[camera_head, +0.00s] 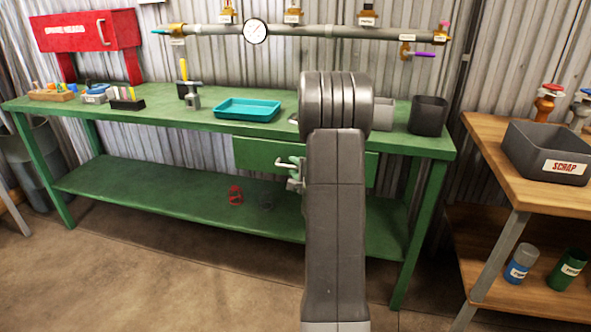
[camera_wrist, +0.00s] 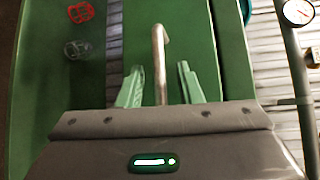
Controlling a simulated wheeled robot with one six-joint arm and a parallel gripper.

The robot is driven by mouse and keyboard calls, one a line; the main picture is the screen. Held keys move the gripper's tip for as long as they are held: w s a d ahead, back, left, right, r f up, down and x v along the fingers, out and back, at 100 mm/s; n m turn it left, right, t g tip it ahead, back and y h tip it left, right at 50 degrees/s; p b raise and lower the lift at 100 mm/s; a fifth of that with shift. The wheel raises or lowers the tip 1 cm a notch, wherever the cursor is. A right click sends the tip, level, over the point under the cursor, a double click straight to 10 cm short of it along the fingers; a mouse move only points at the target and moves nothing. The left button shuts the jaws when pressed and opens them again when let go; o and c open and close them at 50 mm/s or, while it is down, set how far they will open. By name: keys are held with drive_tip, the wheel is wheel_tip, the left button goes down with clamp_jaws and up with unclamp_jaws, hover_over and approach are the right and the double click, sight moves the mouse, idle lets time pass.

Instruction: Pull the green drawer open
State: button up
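The green drawer (camera_head: 258,154) hangs under the green workbench top, its front flush below the edge, and looks shut. My arm covers part of its front in the head view. Its pale metal bar handle (camera_wrist: 159,60) shows in the wrist view. My gripper (camera_wrist: 159,78) has green fingers spread apart, one on each side of the handle, with gaps to both. In the head view my gripper (camera_head: 291,172) is in front of the drawer, mostly hidden by my arm. The drawer front also fills the middle of the wrist view (camera_wrist: 190,30).
A teal tray (camera_head: 248,110) and a dark bin (camera_head: 428,115) stand on the bench. Red and grey valve wheels lie on the lower shelf (camera_head: 190,207). A wooden table (camera_head: 500,165) with a scrap bin (camera_head: 550,152) stands right. The floor in front is clear.

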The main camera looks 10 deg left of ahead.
clamp_jaws()
drive_tip(key=shift+s, duration=0.15)
drive_tip(key=s+b, duration=0.2)
drive_tip(key=s, duration=2.1)
drive_tip(key=shift+s+a, duration=0.15)
drive_tip(key=shift+a, duration=0.25)
unclamp_jaws()
drive_tip(key=shift+d, duration=0.1)
